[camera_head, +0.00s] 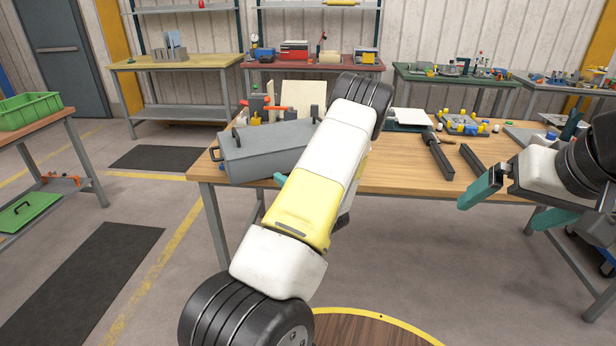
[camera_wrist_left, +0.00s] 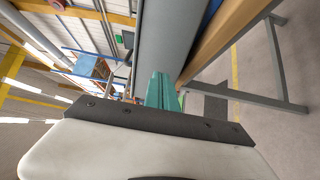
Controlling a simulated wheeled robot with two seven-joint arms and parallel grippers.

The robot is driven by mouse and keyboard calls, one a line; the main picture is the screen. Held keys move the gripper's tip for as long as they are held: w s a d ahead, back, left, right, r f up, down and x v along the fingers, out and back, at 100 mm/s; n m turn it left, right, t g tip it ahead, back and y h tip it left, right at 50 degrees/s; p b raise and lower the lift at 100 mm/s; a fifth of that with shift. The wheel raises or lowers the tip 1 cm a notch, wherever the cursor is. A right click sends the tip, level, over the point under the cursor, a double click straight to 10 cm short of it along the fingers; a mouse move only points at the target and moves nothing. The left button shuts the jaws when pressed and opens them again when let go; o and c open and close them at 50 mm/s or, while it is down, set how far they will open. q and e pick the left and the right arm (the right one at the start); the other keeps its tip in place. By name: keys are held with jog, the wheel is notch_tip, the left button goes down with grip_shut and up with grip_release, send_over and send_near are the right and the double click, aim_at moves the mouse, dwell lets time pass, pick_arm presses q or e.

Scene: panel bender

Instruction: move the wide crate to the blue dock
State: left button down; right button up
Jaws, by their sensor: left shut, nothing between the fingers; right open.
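A wide grey crate (camera_head: 262,152) with dark handles sits at the left end of the wooden table and is the likely wide crate. My left arm hides its right part. My left gripper (camera_head: 280,178) is mostly hidden behind its own arm; a teal fingertip shows by the crate's front side. In the left wrist view its teal fingers (camera_wrist_left: 160,90) are together and empty, close to a long grey surface (camera_wrist_left: 156,35); touching or apart, I cannot tell. My right gripper (camera_head: 497,215) is open and empty at the table's front right. I cannot make out a blue dock.
The wooden table (camera_head: 400,178) also holds dark bars (camera_head: 438,155), a yellow-and-blue fixture (camera_head: 463,123) and clamps behind the crate. A green bin (camera_head: 28,110) stands on a side bench at left. Floor with dark mats (camera_head: 85,280) is clear at left.

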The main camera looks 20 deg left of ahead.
aim_at(283, 157)
pick_arm(q)
jog(key=w+a, duration=0.1)
jog(key=w, duration=0.1)
jog(key=w+a, duration=0.2)
jog(key=shift+w+a, duration=0.15)
jog(key=shift+w, duration=0.05)
jog(key=shift+w+a, duration=0.15)
jog(key=shift+w, duration=0.4)
jog(key=w, duration=0.2)
jog(key=w+a, duration=0.1)
jog(key=w, duration=0.5)
jog(key=shift+w+a+r, duration=0.1)
jog(key=shift+w+a, duration=0.15)
jog(key=shift+a, duration=0.05)
jog(key=shift+s, duration=0.1)
